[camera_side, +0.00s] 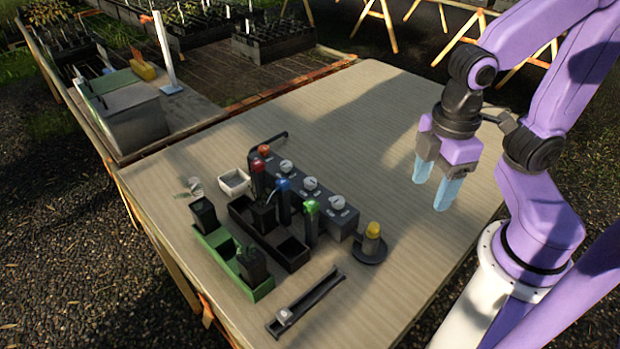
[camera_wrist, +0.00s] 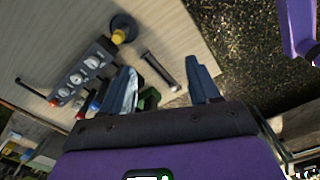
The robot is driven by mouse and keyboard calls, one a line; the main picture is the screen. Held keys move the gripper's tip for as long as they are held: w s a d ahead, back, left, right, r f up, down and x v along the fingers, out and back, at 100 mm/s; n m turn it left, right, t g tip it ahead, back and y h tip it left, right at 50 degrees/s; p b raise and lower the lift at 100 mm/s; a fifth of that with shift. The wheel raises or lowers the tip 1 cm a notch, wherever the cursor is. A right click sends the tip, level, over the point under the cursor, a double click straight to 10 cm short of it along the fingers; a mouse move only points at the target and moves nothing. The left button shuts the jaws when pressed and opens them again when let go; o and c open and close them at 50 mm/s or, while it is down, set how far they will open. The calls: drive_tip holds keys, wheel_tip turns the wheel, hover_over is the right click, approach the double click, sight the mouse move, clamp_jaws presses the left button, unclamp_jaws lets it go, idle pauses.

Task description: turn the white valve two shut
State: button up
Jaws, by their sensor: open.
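A dark grey valve box (camera_side: 322,205) stands on the table with three white round knobs in a row along its top: one (camera_side: 286,166) towards the back left, a middle one (camera_side: 310,183) and one (camera_side: 337,202) at the near right. The box also shows in the wrist view (camera_wrist: 102,49). Number labels are too small to read, and I cannot tell how far each knob is turned. My gripper (camera_side: 432,191) is open and empty, above the table to the right of the box and apart from it. Its two blue fingers also show in the wrist view (camera_wrist: 161,68).
Tubes with red, blue and green caps stand before the box, near a black rack (camera_side: 291,253). A green tray (camera_side: 216,244) holds dark pots. A yellow-capped item stands on a round black base (camera_side: 370,250). A slotted black rail (camera_side: 312,299) lies in front. The table's back right is clear.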

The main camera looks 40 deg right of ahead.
drive_tip(key=w+a, duration=0.3)
drive_tip(key=w, duration=0.5)
drive_tip(key=m, duration=0.1)
hover_over(310, 180)
wheel_tip(310, 180, down, 5)
wheel_tip(310, 180, down, 17)
drive_tip(key=shift+f, duration=0.1)
drive_tip(key=c, duration=1)
